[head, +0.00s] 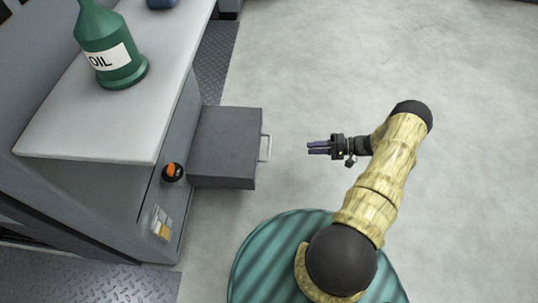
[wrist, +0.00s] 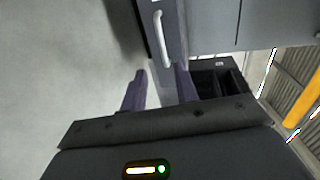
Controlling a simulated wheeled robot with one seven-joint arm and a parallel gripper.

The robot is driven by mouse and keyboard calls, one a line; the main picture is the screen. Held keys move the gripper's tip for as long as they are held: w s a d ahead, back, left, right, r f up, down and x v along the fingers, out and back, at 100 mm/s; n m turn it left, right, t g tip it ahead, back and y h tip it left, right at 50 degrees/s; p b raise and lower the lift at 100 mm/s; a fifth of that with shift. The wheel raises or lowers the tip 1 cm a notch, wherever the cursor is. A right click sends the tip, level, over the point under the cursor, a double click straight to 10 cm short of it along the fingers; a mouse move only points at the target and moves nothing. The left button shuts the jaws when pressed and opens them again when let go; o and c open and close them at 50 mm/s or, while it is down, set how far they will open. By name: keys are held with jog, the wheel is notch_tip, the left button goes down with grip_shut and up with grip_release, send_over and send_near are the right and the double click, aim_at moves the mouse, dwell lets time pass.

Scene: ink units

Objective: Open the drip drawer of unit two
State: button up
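A dark grey drawer (head: 225,140) stands well out from the side of the grey unit (head: 150,205) in the head view. A pale bar handle (head: 265,148) is on its front face. The handle also shows in the wrist view (wrist: 161,40), upright, just beyond my fingertips. My gripper (head: 310,147) points left at the handle, with a clear gap between them. In the wrist view my two purple fingers (wrist: 160,72) are apart with nothing between them. No unit number is readable.
A green oil can (head: 112,62) stands on the unit's pale top (head: 110,125). An orange knob (head: 173,172) and a small switch panel (head: 161,222) are on the unit's side near the drawer.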

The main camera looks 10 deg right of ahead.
aim_at(269, 149)
jog(key=b+x, duration=0.7)
jog(key=x, duration=1)
jog(key=shift+w+a+r, duration=0.1)
jog(key=shift+a, duration=0.15)
grip_shut()
